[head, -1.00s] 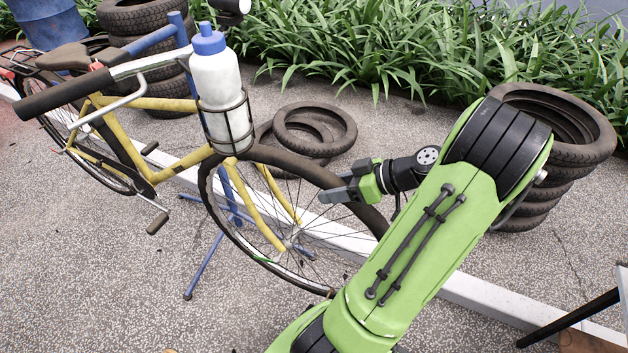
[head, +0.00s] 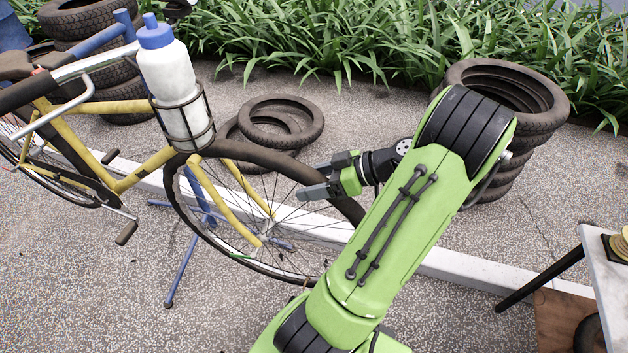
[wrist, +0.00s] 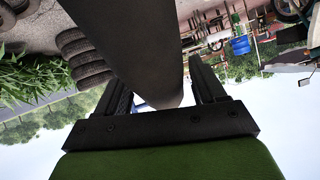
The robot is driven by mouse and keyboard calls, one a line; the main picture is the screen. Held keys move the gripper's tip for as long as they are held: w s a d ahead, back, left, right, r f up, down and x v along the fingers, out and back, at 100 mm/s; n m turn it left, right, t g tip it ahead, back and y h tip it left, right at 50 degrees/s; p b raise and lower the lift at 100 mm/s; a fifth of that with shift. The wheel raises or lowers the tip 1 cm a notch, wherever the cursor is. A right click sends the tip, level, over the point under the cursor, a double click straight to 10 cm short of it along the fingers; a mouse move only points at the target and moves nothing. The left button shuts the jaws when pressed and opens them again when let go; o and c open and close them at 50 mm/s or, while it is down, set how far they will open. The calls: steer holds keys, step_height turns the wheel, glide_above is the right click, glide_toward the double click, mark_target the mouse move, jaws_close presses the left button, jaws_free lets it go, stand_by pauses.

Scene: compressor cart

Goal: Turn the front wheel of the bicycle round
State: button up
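The yellow bicycle (head: 130,178) stands at the left in the head view. Its front wheel, with a dark tyre (head: 260,158) and thin spokes, is at the middle, partly behind my arm. My gripper (head: 312,180) is at the upper right part of the tyre, with its fingers pointing left and spread apart. In the wrist view the dark tyre (wrist: 145,45) fills the space between the two spread fingers. I cannot tell whether they touch it. A white bottle with a blue cap (head: 172,75) sits in a wire holder above the wheel.
Loose tyres (head: 280,120) lie on the ground behind the wheel. A tyre stack (head: 510,95) stands at the right, before green plants. A white beam (head: 455,262) runs along the ground. A table corner (head: 610,270) juts in at right.

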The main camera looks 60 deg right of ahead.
steer(key=p+v, duration=0.7)
steer(key=v, duration=0.8)
steer(key=shift+s+d+r+p, duration=0.2)
steer(key=shift+s+p, duration=0.1)
steer(key=shift+p, duration=0.1)
steer(key=shift+f, duration=0.1)
